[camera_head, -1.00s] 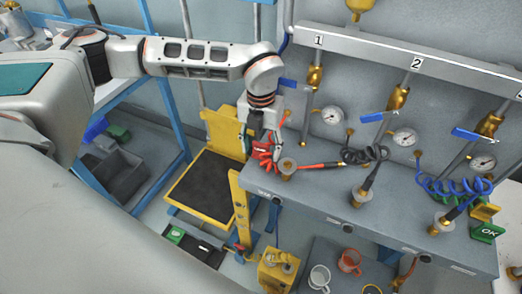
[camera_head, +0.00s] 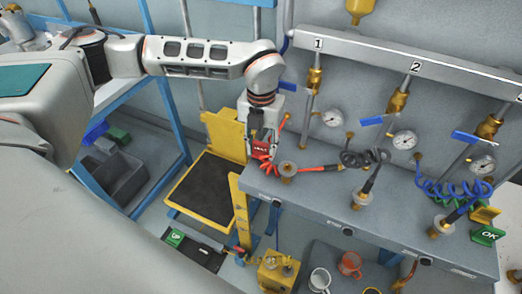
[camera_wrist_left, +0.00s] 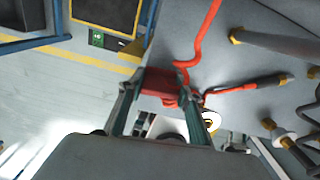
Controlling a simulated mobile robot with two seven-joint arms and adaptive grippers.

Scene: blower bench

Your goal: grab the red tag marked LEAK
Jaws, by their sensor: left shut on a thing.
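The red LEAK tag (camera_head: 261,147) is between the fingers of my left gripper (camera_head: 262,152), above the left end of the grey bench. White lettering shows on it in the head view. In the left wrist view the red tag (camera_wrist_left: 160,84) sits between the two fingertips of the left gripper (camera_wrist_left: 164,92), which is shut on it. A red hose (camera_head: 268,168) lies coiled just below and beside the tag, partly hidden by the gripper. My right gripper is not in view.
The grey bench (camera_head: 320,205) carries brass fittings, a black hose (camera_head: 365,157), a blue hose (camera_head: 450,188) and a green OK tag (camera_head: 487,233). Gauges and a numbered pipe (camera_head: 380,50) stand behind. A yellow cart (camera_head: 205,187) stands left of the bench.

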